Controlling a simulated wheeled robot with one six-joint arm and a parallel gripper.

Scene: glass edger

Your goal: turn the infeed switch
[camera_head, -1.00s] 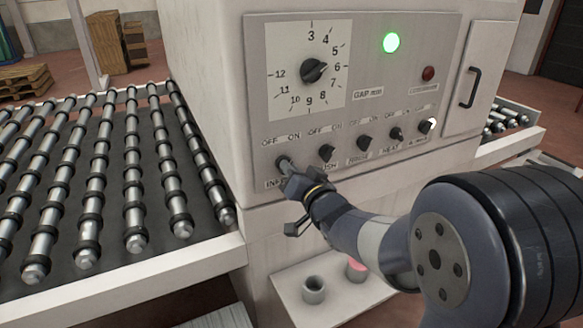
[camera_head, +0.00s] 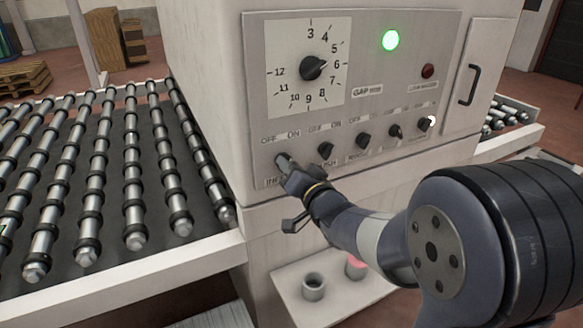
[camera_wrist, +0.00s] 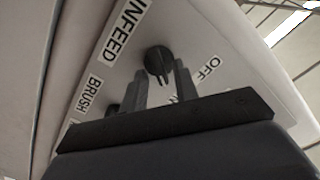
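The infeed switch is a dark round knob (camera_wrist: 158,61) with a raised grip bar, beside the INFEED label (camera_wrist: 125,30) in the wrist view. In the head view it is the leftmost knob of the lower row, under an OFF/ON label (camera_head: 281,137), and is mostly covered by my gripper (camera_head: 286,170). In the wrist view my gripper (camera_wrist: 161,76) has its two fingers apart, one on each side of the knob. A gap shows between the fingers and the grip bar. The knob's exact angle is hard to read.
The brush knob (camera_head: 326,150) and several more knobs sit to the right in the same row. Above are a numbered dial (camera_head: 312,68), a lit green lamp (camera_head: 391,40) and a red button (camera_head: 428,71). A roller conveyor (camera_head: 130,170) lies left; a shelf with cups (camera_head: 314,287) is below.

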